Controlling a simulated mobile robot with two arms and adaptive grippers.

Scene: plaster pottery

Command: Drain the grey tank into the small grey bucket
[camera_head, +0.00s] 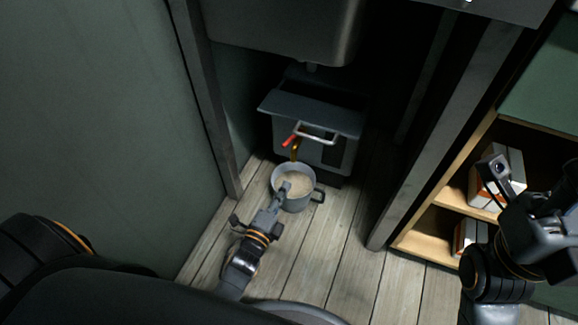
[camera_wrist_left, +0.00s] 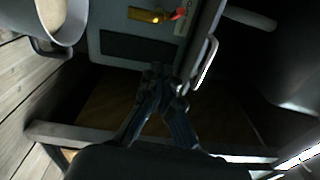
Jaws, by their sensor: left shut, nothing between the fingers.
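The grey tank (camera_head: 340,155) is a box with a sloped grey top and a front bar handle (camera_head: 316,132). Its brass tap (camera_head: 295,152) with a red lever (camera_head: 289,141) is on the front; the wrist view shows the tap (camera_wrist_left: 146,15) too. The small grey bucket (camera_head: 297,206) stands upright on the floor below the tap, with pale beige contents (camera_wrist_left: 50,13). My left gripper (camera_head: 285,188) overlaps the bucket's near-left rim in the head view; in the wrist view its shut, empty fingers (camera_wrist_left: 165,80) are apart from the bucket. My right gripper (camera_head: 494,164) is at the right; its jaws are unclear.
A grey basin (camera_head: 285,30) hangs above the tank. Upright posts stand at the left (camera_head: 208,100) and right (camera_head: 440,135) of the recess. A wooden shelf (camera_head: 425,232) with boxes is at the right. The plank floor (camera_head: 325,250) in front is clear.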

